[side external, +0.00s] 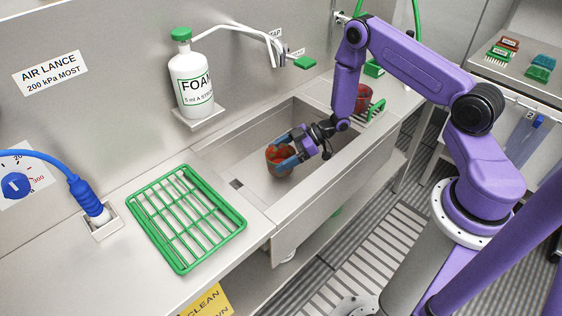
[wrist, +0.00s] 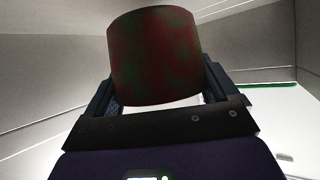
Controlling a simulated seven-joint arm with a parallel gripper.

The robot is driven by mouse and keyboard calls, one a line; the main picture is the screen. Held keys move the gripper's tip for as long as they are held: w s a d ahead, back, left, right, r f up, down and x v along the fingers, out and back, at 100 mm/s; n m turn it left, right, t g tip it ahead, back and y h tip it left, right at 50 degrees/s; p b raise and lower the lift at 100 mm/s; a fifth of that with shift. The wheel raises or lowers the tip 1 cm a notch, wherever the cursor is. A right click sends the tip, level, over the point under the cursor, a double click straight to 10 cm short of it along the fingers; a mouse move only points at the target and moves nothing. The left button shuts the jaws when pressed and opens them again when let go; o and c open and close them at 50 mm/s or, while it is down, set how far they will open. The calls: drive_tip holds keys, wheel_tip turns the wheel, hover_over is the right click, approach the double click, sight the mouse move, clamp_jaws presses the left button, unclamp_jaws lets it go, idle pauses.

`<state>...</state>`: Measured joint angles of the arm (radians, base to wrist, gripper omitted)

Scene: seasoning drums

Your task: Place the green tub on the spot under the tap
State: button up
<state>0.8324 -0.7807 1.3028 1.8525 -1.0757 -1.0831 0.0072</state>
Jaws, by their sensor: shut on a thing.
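My gripper (side external: 286,152) reaches down into the steel sink (side external: 255,195) and is shut on a tub (side external: 275,166). In the side view the tub looks reddish-orange, darker inside. In the wrist view the tub (wrist: 155,55) is dark red-brown with dull green patches, held between both fingers. I cannot tell whether it touches the sink floor. The tap (side external: 272,48) is a bent metal pipe on the back wall with a green lever (side external: 304,62). The spot under the tap cannot be made out.
A white foam bottle (side external: 191,80) stands on a ledge behind the sink. An empty green rack (side external: 190,215) lies on the counter to the left. A red tub (side external: 363,93) stands on a green rack at the sink's far end. A blue air lance (side external: 86,198) stands far left.

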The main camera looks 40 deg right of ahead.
sight(269, 169)
drive_tip(key=shift+f, duration=1.4)
drive_tip(key=shift+f, duration=0.2)
drive_tip(key=o, duration=0.8)
drive_tip(key=shift+r, duration=0.15)
drive_tip(key=shift+s+d+r, duration=0.1)
drive_tip(key=shift+d+r, duration=0.1)
drive_tip(key=shift+d, duration=0.05)
drive_tip(key=v, duration=0.4)
drive_tip(key=shift+s+d+r, duration=0.1)
drive_tip(key=shift+d+r, duration=0.05)
drive_tip(key=shift+d, duration=0.05)
drive_tip(key=shift+a+r, duration=0.1)
drive_tip(key=shift+r, duration=3.35)
